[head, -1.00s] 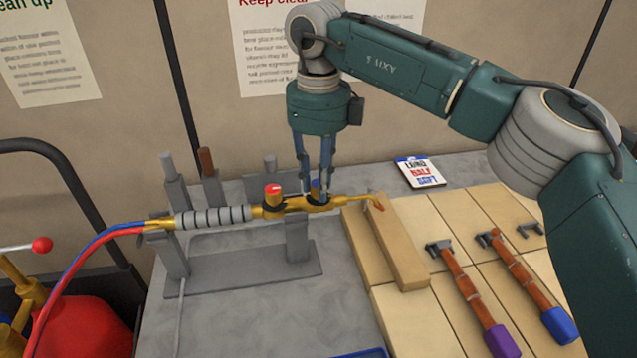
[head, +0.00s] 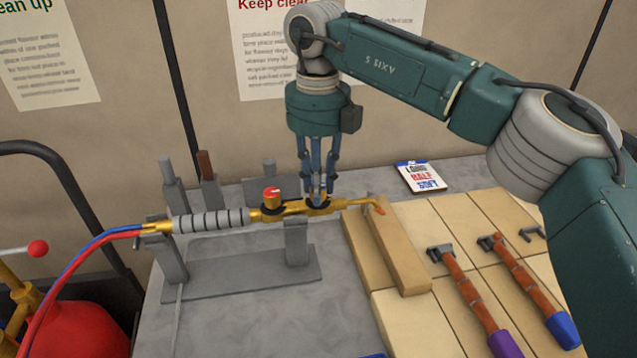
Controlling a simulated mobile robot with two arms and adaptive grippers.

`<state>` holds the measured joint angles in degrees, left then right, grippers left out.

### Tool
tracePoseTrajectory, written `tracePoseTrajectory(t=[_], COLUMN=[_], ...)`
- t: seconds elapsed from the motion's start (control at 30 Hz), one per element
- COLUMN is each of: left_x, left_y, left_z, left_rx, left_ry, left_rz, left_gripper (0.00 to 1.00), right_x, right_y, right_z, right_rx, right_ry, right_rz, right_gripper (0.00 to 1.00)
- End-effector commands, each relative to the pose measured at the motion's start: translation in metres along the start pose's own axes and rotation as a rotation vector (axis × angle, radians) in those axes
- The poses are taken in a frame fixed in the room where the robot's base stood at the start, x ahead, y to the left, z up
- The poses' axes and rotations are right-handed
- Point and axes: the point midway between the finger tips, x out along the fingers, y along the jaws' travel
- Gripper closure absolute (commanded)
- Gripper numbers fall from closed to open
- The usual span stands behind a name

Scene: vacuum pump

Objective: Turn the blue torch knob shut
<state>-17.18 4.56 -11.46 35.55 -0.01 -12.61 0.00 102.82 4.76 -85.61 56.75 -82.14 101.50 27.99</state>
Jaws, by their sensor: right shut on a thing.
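The brass torch (head: 285,211) lies level on a grey stand (head: 240,272), its grey ribbed handle (head: 210,220) to the left and its bent tip to the right. A red knob (head: 271,196) stands up on the torch body, left of my gripper. My right gripper (head: 317,197) points straight down with its fingers shut at the torch's second valve, where the blue knob sits. The fingers hide nearly all of the blue knob. My left gripper is not in the picture.
Red and blue hoses (head: 85,246) run left from the torch past a red tank (head: 85,315). Wooden blocks (head: 405,262) lie right of the stand. Tools with purple and blue ends (head: 470,302) lie on the tiles. A small card (head: 420,177) lies behind.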

Motion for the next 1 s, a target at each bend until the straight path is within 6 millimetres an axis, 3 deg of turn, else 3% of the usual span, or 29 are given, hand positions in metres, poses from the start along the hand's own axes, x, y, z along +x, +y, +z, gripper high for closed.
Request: tracePoseTrajectory(t=[0.17,0.2,0.3,0.67,1.0], left_x=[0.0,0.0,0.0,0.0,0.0], left_y=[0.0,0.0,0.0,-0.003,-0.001], left_z=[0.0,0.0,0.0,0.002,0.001], left_rx=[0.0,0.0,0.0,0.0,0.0], left_ry=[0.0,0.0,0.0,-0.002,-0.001], left_rz=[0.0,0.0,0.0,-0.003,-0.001], left_gripper=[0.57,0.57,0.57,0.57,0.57], right_x=[-0.001,-0.001,-0.001,-0.006,-0.072], right_y=[0.001,0.001,0.001,0.001,0.002], right_z=[0.0,0.0,0.0,0.001,0.001], right_rx=[-0.002,-0.002,-0.003,-0.001,-0.001], right_ry=[-0.003,-0.003,-0.002,-0.002,-0.005], right_rz=[0.002,0.002,0.002,0.001,0.001], right_gripper=[1.0,0.71,0.57,0.57,0.57])
